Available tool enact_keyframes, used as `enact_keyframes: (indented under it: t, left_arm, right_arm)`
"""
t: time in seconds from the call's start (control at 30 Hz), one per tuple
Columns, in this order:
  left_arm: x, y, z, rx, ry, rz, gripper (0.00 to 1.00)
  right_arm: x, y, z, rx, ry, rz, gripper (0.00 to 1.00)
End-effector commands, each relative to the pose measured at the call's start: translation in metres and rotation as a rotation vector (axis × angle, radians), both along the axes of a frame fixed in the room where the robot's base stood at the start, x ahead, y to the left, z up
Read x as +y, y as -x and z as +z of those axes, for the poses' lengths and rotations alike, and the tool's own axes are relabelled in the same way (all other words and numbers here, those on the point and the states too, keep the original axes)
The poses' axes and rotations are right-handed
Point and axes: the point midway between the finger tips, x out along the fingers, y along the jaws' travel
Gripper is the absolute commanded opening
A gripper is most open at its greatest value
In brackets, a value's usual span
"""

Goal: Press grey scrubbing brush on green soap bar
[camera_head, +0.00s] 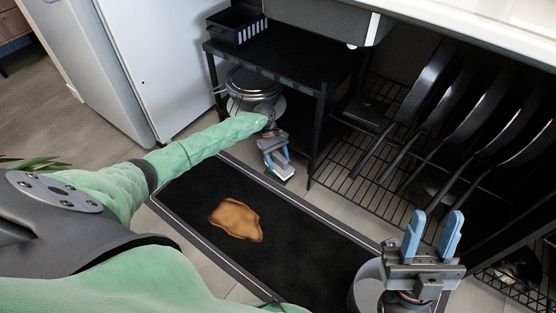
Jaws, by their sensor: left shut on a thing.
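My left gripper (278,163) points down in front of the black shelf unit, at the far edge of the dark mat. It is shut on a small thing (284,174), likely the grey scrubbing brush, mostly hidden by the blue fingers. A pale and greenish edge shows at the fingertips. I cannot tell whether that green is the soap bar or part of the held thing. No separate green soap bar stands out clearly. My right gripper (436,217) is at the lower right, blue fingers pointing up, apart and empty.
A grey bucket (367,288) stands beside my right gripper. A black shelf unit (290,52) holds a black basket (237,24) and a lidded pot (250,82). Several pans (430,85) stand in a wire rack.

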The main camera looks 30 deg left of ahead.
Motion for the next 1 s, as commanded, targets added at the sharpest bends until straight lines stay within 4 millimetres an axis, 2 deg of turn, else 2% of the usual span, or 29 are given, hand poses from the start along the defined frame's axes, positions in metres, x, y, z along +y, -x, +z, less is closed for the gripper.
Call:
enact_keyframes:
  t: [1.0]
  left_arm:
    - [-0.0006, 0.0009, -0.0044, 0.001, 0.000, -0.001, 0.40]
  right_arm:
    - [0.0003, -0.0007, -0.0067, 0.002, 0.001, 0.000, 0.36]
